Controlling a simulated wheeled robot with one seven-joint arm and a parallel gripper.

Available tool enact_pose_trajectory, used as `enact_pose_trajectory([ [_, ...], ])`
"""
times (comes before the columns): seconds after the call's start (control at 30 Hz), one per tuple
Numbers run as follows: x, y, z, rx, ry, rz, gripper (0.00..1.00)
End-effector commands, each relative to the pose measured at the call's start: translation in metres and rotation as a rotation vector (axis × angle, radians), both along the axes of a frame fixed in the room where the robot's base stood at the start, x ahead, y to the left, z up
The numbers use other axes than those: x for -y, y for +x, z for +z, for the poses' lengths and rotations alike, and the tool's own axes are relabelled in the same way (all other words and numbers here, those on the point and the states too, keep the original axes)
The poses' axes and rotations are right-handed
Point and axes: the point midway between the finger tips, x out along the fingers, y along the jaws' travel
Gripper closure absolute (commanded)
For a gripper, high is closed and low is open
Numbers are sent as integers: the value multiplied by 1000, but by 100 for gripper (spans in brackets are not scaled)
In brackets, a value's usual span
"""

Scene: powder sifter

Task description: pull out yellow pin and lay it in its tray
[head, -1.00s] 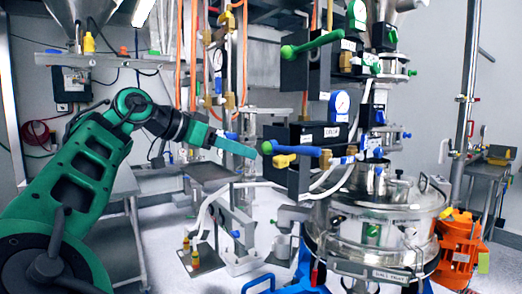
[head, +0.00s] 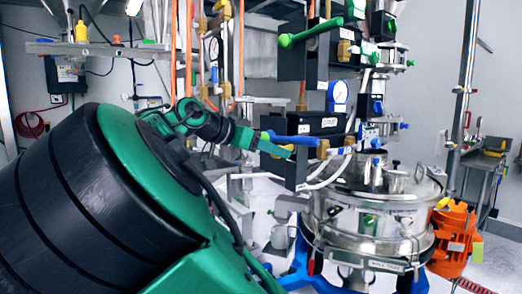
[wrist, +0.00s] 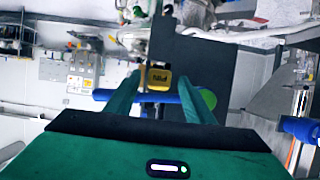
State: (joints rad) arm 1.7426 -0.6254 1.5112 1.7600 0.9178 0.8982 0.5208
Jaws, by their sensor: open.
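In the head view my gripper (head: 274,147) points right at the black valve box (head: 318,126), close to the blue handle (head: 292,138). The pin is hidden there behind the fingers. My arm covers the area where the low tray with yellow-topped items stood, so the pin's tray is not visible.
The blue handle also crosses the wrist view (wrist: 105,95) near the fingers. A green handle (head: 310,33) sticks out above. The steel sifter drum (head: 368,215) stands right below the valve box, with an orange motor (head: 457,235) beside it.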

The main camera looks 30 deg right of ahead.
Motion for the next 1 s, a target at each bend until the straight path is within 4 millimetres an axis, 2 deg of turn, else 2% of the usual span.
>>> enact_pose_trajectory([
  [0.3, 2, 0, -1, 0, 0, 0, 52],
  [0.33, 2, 0, -1, 0, 0, 0, 54],
  [0.5, 2, 0, -1, 0, 0, 0, 95],
  [0.53, 2, 0, -1, 0, 0, 0, 98],
  [1.0, -3, 1, -1, 0, -2, 1, 98],
])
